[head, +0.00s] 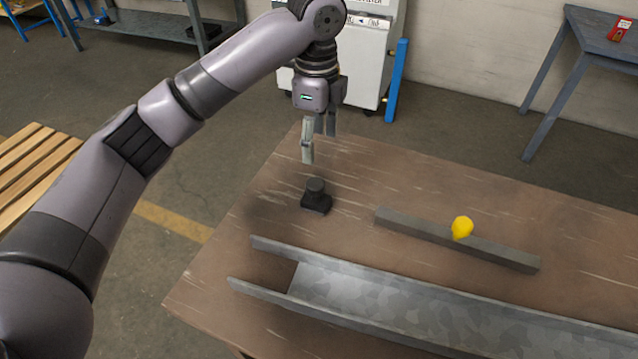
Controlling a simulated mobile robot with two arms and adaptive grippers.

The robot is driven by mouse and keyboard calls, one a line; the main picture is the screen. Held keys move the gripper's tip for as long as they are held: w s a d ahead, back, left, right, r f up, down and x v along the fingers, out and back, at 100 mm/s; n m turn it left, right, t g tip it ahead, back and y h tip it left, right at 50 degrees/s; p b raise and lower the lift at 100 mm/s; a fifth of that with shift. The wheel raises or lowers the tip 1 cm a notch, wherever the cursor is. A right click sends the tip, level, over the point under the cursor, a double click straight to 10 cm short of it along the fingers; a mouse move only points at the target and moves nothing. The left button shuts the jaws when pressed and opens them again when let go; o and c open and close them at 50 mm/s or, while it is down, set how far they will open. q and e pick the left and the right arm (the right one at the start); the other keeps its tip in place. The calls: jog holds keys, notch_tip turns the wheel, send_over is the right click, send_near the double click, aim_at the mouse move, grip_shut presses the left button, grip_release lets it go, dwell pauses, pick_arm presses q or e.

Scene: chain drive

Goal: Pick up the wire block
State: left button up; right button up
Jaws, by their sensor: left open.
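A small black block (316,203) with a round knob on top stands upright on the brown table, left of the grey bar; it looks like the wire block. My left gripper (317,146) points down above the table's far left part, just beyond the block in the picture. Its fingers are apart, with nothing between them, and do not touch the block. My right gripper is not in view.
A long grey metal channel (400,301) lies along the front of the brown table (225,247). A dark grey bar (498,254) lies behind it, with a yellow rounded piece (462,227) at its middle. The table's far right is clear.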

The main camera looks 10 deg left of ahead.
aim_at(316, 183)
pick_arm(q)
jog(key=f, duration=0.4)
jog(key=s+f+p, duration=0.1)
jog(key=f, duration=0.2)
jog(key=shift+a, duration=0.1)
notch_tip(316, 183, down, 4)
jog(key=shift+w+f, duration=0.1)
jog(key=shift+w, duration=0.05)
jog(key=shift+f+p, duration=0.25)
jog(key=shift+p, duration=0.15)
notch_tip(316, 183, down, 4)
jog(key=shift+r+p, duration=0.15)
jog(key=shift+p, duration=0.35)
jog(key=shift+f, duration=0.5)
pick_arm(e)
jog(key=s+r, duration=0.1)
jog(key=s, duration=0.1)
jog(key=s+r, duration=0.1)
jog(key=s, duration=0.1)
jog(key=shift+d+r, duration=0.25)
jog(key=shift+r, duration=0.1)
pick_arm(q)
jog(key=shift+c, duration=0.6)
